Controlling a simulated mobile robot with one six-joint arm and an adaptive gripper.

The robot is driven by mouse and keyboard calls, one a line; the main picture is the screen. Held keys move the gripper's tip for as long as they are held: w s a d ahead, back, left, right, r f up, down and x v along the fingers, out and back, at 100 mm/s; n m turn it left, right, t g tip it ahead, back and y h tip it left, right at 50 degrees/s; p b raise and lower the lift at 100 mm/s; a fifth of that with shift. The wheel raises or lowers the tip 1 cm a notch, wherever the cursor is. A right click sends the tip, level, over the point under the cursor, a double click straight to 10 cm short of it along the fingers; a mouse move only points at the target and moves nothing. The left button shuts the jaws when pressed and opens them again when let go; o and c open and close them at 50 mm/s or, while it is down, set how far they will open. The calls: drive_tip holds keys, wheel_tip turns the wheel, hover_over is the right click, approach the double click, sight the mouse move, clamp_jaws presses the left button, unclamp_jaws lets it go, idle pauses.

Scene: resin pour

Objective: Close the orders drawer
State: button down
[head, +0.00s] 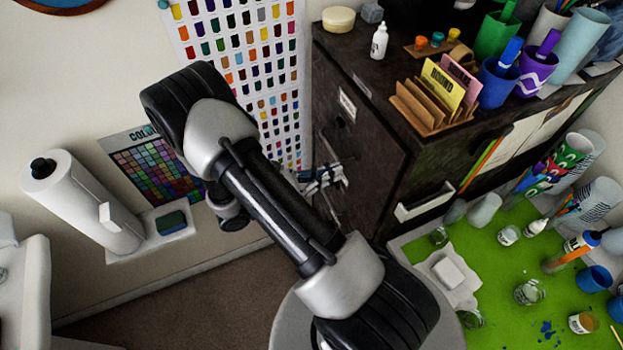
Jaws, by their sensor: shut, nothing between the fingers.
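The dark cabinet (372,135) stands right of centre, with its drawer fronts facing left. The upper drawer front (338,85) carries a pale label (347,105) and a dark handle; the label's writing is too small to read, so I cannot tell which drawer is the orders drawer. My gripper (338,178) is shut and empty, at the cabinet's front below that label. I cannot tell whether it touches a drawer front. My arm hides part of the area left of the cabinet, and how far any drawer stands out is unclear.
A wooden card holder (420,108), a white bottle (379,41) and several cups stand on the cabinet top. A green work surface (500,265) with jars lies at right. A paper roll (82,203) stands at left. Bare floor (190,310) shows below my arm.

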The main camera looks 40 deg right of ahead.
sight(361, 162)
drive_tip(key=shift+x, duration=2.6)
drive_tip(key=shift+x, duration=1.05)
drive_tip(key=shift+a, duration=0.1)
drive_tip(key=v, duration=1.4)
drive_tip(key=shift+a+r, duration=0.1)
